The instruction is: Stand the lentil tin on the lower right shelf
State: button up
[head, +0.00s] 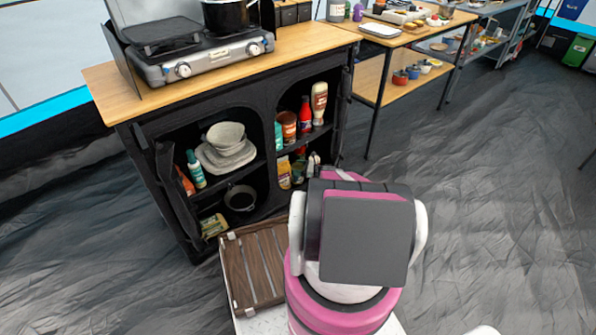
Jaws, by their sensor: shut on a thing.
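The black cabinet (180,130) has two open bays, each with an upper and a lower shelf. On the lower right shelf, several yellow and brown packs or tins (284,172) stand close together, partly hidden. On the upper right shelf are an orange-brown tin (289,126), a red bottle (305,114), a tan bottle (319,103) and a teal item (278,135). I cannot tell which thing is the lentil tin. My pink and white arm is in front of the right bay. My gripper is hidden behind it, so its jaws and anything in them do not show.
A stove (196,55) with a black pot (228,14) stands on the cabinet top. The left bay holds grey bowls (227,145), a green bottle (196,168) and a dark pot (241,198). A brown slatted tray (252,268) is left of my arm. The right floor is clear.

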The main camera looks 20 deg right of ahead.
jog(key=shift+f, duration=0.7)
jog(key=shift+f, duration=0.2)
jog(key=o, duration=1.3)
jog(key=shift+r, duration=0.2)
jog(key=v, duration=1.2)
jog(key=shift+f, duration=0.1)
